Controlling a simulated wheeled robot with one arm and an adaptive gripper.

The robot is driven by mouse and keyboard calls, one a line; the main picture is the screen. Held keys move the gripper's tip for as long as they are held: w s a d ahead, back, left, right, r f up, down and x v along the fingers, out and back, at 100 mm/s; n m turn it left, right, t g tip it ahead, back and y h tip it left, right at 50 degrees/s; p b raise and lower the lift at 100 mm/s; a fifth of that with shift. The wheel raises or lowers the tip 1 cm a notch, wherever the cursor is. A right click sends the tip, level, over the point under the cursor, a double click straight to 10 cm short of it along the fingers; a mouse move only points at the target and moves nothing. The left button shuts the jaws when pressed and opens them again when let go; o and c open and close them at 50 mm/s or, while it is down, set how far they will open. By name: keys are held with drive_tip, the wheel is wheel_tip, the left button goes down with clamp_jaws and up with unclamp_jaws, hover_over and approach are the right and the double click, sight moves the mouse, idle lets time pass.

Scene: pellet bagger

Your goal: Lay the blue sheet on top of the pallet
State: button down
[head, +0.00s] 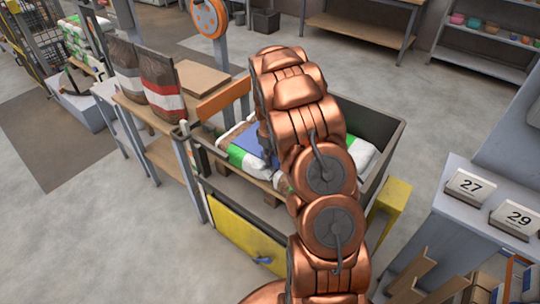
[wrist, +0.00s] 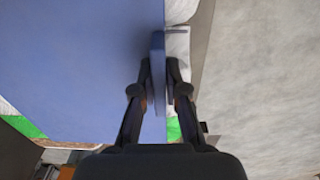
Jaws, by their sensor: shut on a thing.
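The blue sheet (head: 262,148) shows partly in the head view, above white and green bags (head: 241,142) inside a grey-walled bin; my copper arm hides much of it. In the wrist view the blue sheet (wrist: 75,70) is large and flat and fills the left half. My gripper (wrist: 165,70) is shut on the sheet's right edge, where a blue strip stands between the fingers. A white bag (wrist: 178,50) shows just beyond that edge. Slats of a wooden pallet (head: 232,182) show low in the bin under the bags. Whether the sheet touches the bags I cannot tell.
The bin's grey wall (head: 372,122) rises on the right, and a yellow panel (head: 243,238) closes its front. A wooden bench with upright bags (head: 162,82) stands to the left. A grey table with number blocks (head: 470,186) stands to the right. The floor at front left is clear.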

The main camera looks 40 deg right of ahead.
drive_tip(key=shift+f, duration=0.1)
drive_tip(key=c, duration=1.2)
unclamp_jaws()
